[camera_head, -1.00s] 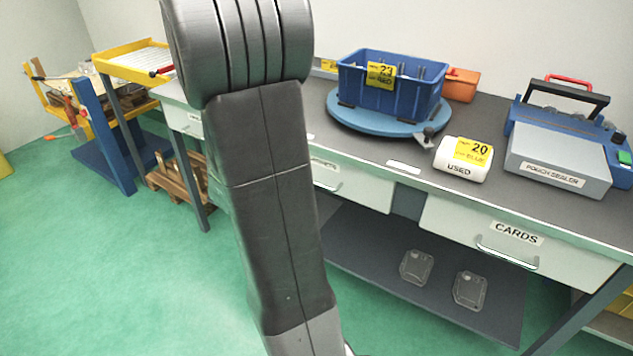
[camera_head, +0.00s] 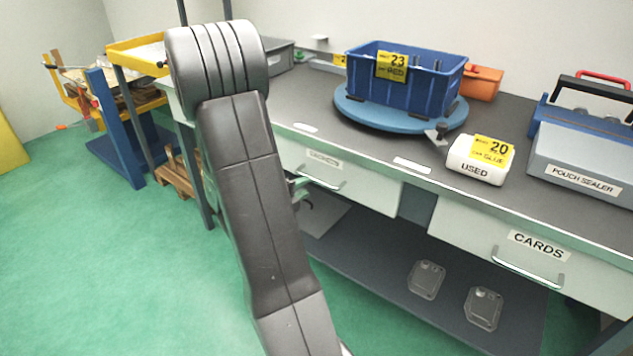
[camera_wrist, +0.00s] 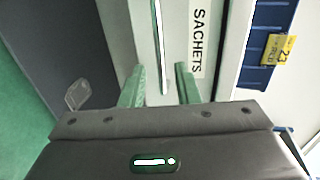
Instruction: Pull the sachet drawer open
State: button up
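The sachet drawer (camera_head: 375,190) is under the bench top, its white front seemingly flush with the bench. Its label reads SACHETS (camera_head: 325,160), and a metal bar handle (camera_head: 320,181) runs below the label. In the wrist view the drawer's handle (camera_wrist: 158,40) runs up and down, left of the SACHETS label (camera_wrist: 199,42). My gripper (camera_wrist: 160,70) is open, with one green finger on each side of the handle in the picture. I cannot tell whether the fingers touch it. In the head view my arm hides the drawer's left part and most of the gripper.
The CARDS drawer (camera_head: 470,232) is to the right. On the bench top stand a blue bin (camera_head: 405,85) on a round turntable (camera_head: 360,113), a white USED container (camera_head: 480,160) and a pouch sealer (camera_head: 585,165). A lower shelf (camera_head: 375,275) holds two clear pieces.

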aim_at(315, 181)
jog(key=x, duration=0.7)
grip_shut()
